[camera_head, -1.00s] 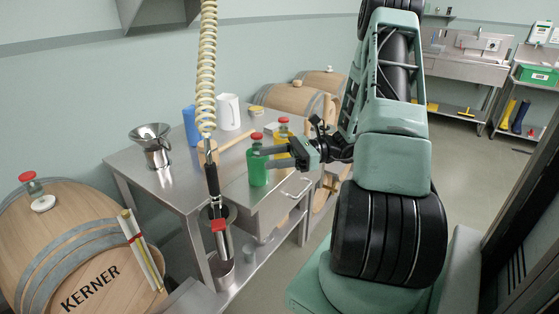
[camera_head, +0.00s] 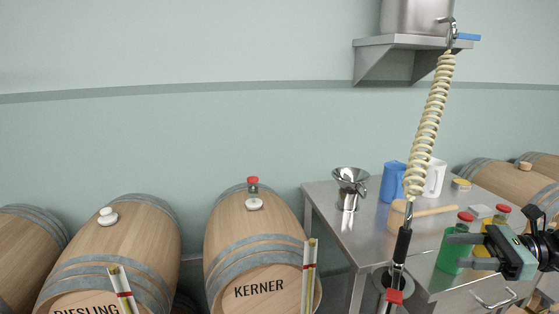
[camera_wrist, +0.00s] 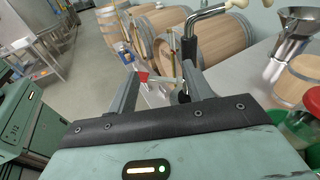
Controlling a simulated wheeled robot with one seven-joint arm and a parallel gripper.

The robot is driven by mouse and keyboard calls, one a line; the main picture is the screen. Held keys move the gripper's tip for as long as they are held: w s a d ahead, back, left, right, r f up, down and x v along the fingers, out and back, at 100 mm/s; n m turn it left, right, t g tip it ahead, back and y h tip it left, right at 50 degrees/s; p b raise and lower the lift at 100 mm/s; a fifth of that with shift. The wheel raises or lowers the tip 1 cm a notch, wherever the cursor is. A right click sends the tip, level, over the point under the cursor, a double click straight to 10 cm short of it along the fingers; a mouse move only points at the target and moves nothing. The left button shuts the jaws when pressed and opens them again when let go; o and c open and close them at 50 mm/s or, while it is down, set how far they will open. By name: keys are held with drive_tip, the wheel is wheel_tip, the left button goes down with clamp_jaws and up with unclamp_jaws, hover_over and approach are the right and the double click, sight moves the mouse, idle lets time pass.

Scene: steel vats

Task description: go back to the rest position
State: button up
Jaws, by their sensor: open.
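My gripper (camera_head: 461,250) is at the right of the head view, over the near part of the steel table (camera_head: 335,215). Most of my arm is out of the head view.
A coiled hose (camera_head: 430,125) hangs to a black-handled wand (camera_head: 402,246) with a red part, left of my gripper. A steel funnel (camera_head: 349,184), blue jug (camera_head: 393,181) and white jug (camera_head: 435,177) stand on the table. Barrels, including the Kerner barrel (camera_head: 255,250), line the wall at left.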

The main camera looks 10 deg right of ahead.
drive_tip(key=s+a+n+g+h, duration=0.25)
drive_tip(key=a+n+g, duration=0.4)
drive_tip(key=a, duration=0.35)
drive_tip(key=s+a+n+g+h, duration=0.25)
drive_tip(key=a+n+g, duration=0.35)
drive_tip(key=a, duration=0.4)
drive_tip(key=s+a+r+n+t+h, duration=0.1)
drive_tip(key=s+a+n+h, duration=0.3)
drive_tip(key=n, duration=0.5)
drive_tip(key=s+a+r+n+t+h, duration=0.1)
drive_tip(key=s+a+n+t+h, duration=0.3)
drive_tip(key=a+n, duration=0.4)
drive_tip(key=shift+s+r+n+h, duration=0.35)
drive_tip(key=shift+s+h, duration=0.35)
drive_tip(key=shift+s, duration=0.15)
drive_tip(key=shift+a, duration=0.1)
drive_tip(key=shift+c, duration=0.3)
